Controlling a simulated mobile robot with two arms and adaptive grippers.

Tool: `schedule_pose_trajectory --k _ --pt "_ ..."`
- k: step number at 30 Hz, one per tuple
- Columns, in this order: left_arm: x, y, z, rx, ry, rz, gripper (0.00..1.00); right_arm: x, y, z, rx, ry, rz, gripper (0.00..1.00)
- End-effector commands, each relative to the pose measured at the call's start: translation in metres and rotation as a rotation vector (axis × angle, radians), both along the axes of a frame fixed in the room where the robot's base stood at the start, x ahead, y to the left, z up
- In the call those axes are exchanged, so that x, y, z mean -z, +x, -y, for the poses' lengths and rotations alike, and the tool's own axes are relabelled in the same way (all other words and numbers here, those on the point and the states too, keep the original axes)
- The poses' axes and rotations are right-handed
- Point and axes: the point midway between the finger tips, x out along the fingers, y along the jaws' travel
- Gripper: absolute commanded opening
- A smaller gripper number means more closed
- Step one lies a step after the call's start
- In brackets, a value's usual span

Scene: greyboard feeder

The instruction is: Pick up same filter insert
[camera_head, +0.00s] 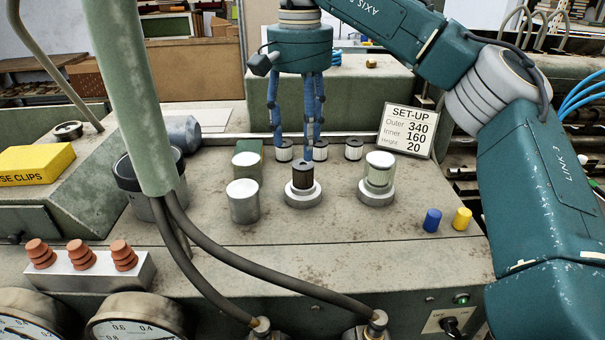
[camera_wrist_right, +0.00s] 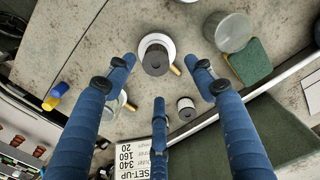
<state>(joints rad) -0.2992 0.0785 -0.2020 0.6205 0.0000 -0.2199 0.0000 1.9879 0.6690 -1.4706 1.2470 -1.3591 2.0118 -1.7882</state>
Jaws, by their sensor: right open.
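Three small white filter inserts with dark tops stand in a row at the back of the grey bench: a left one (camera_head: 284,151), a middle one (camera_head: 320,151) and a right one (camera_head: 353,149). My right gripper (camera_head: 301,143) points down over the left and middle ones, its blue fingers spread and empty. In the right wrist view one insert (camera_wrist_right: 186,108) stands upright between the fingers, and the fingers hide part of the row. A dark cylinder (camera_head: 303,174) sits in a white round base (camera_head: 304,197) in front of the row. My left gripper is not in view.
A glass cylinder (camera_head: 380,170) on a base and the set-up sign (camera_head: 407,130) stand to the right. A metal cylinder (camera_head: 243,202) stands to the left. Blue (camera_head: 432,220) and yellow (camera_head: 462,218) pieces are front right. A pale green pipe (camera_head: 135,90) and dark hoses cross the left side.

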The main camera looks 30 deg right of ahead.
Motion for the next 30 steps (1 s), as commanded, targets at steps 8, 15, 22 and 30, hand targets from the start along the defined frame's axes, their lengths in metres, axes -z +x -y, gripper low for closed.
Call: schedule_pose_trajectory --k 8,15,22,30 --pt "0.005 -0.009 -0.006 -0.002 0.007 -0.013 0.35 0.027 -0.001 0.0 0.0 0.003 -0.002 0.54" --pt "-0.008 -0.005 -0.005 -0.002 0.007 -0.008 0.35 0.058 -0.007 0.0 0.001 0.002 -0.002 0.54" --pt "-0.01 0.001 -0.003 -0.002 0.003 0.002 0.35 0.074 -0.007 -0.001 0.0 0.004 0.0 0.54" --pt "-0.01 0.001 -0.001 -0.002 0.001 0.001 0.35 0.073 -0.007 -0.001 0.001 0.004 0.0 0.3"
